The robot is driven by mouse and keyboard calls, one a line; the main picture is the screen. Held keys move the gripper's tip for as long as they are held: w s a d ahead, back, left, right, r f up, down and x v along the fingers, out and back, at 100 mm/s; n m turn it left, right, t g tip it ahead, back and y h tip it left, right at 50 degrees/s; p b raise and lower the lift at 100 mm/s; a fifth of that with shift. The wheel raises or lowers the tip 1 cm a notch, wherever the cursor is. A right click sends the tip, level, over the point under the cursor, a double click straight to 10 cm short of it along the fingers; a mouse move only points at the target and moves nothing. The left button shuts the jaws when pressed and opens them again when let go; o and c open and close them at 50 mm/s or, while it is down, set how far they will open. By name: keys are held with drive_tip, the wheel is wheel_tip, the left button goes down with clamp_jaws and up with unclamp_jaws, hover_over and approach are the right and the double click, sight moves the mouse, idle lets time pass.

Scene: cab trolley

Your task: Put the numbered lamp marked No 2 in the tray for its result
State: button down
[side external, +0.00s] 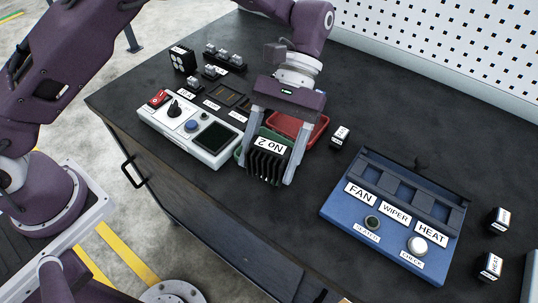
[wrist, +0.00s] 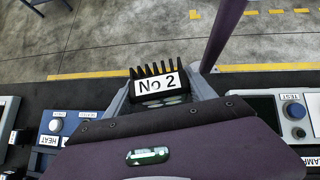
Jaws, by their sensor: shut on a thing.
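The lamp marked No 2 (side external: 266,158) is a black finned block with a white label. My gripper (side external: 266,150) is shut on it, with one finger on each side. The lamp and the gripper also show in the wrist view, with the lamp's label (wrist: 158,83) facing the camera. A red tray (side external: 300,127) lies just behind the gripper, partly hidden by it. A green tray (side external: 239,155) shows only as edges beside and behind the lamp, and most of it is hidden. I cannot tell whether the lamp touches the green tray.
A white test box (side external: 201,135) with a red switch, black knob, blue button and dark screen stands left of the lamp. A blue panel (side external: 396,210) labelled FAN, WIPER, HEAT stands right. Small labelled blocks (side external: 340,136) lie nearby. The dark bench front is clear.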

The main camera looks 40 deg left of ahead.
drive_tip(key=a+f+m+t+y, duration=0.2)
drive_tip(key=a+m+t+y, duration=0.65)
drive_tip(key=m, duration=0.95)
drive_tip(key=w+d+r+m+t+h, duration=0.35)
drive_tip(key=w+m+t, duration=0.5)
drive_tip(key=m, duration=0.65)
drive_tip(key=shift+m, duration=0.4)
drive_tip(key=f, duration=0.9)
drive_tip(key=shift+s+a, duration=0.35)
drive_tip(key=shift+s, duration=0.05)
drive_tip(key=shift+f, duration=0.2)
drive_tip(key=c, duration=0.6)
unclamp_jaws()
drive_tip(key=shift+f, duration=0.1)
